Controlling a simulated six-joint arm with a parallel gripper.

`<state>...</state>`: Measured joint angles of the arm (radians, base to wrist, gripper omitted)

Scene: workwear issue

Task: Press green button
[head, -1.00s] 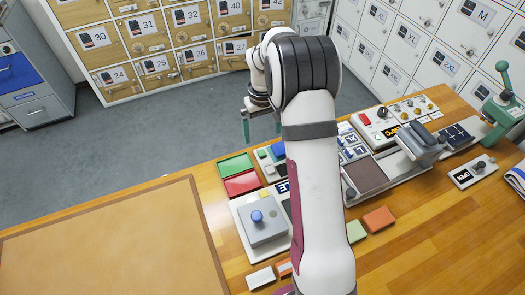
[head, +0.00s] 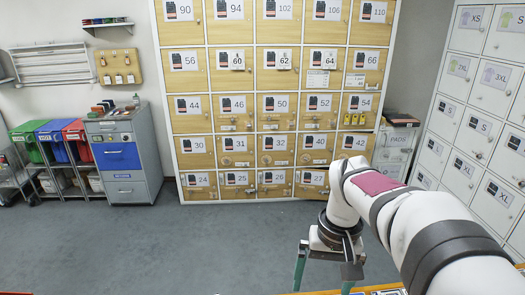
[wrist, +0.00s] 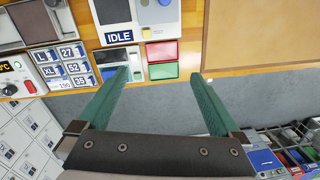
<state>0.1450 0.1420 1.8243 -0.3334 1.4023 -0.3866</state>
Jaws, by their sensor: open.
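My gripper (head: 324,272) hangs open and empty at the bottom of the head view, its two green fingers pointing down. In the wrist view my gripper (wrist: 160,76) is spread wide, its fingertips on either side of a flat green rectangle (wrist: 162,71). A flat red rectangle (wrist: 162,50) lies beside the green one. A small green spot (wrist: 137,76), possibly a button, shows near the left fingertip, on a panel with a blue part (wrist: 115,56). That finger partly hides the panel. I see no contact with any of these.
An IDLE display (wrist: 118,37) and numbered size keys (wrist: 70,68) are on the bench beside the panel. A brown mat (wrist: 265,35) lies on the bench (wrist: 193,50). Wooden lockers (head: 280,110) stand beyond clear grey floor (head: 200,240). White lockers (head: 480,110) are at right.

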